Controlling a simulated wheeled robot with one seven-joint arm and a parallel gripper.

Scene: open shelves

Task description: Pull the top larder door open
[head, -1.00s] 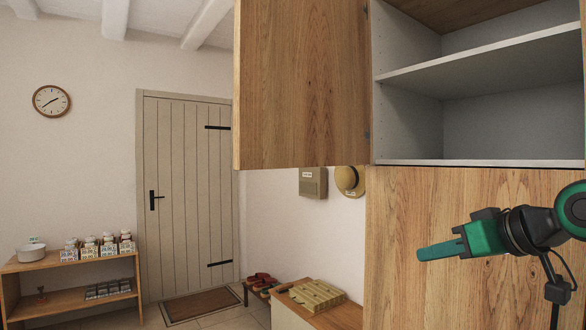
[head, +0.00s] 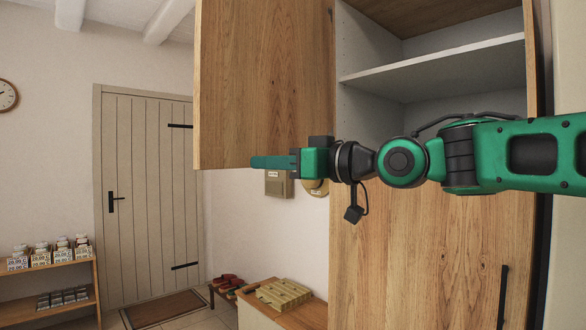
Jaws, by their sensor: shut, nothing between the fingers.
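The top larder door (head: 265,80) is a tall wooden panel. It stands swung open to the left of the cupboard, hinged on the cupboard's left side. The upper compartment (head: 435,68) is exposed and its shelf looks empty. My gripper (head: 254,162) is shut and empty, pointing left, in front of the door's lower edge in the picture. I cannot tell whether it touches the door. My arm reaches in from the right across the cupboard front. The lower larder door (head: 430,260) is shut, with a dark upright handle (head: 503,297).
A low bench (head: 315,314) with a slatted wooden item (head: 278,293) stands left of the cupboard. A shelf (head: 50,264) with small boxes is at far left. A plank door (head: 147,200) and doormat (head: 163,308) are behind.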

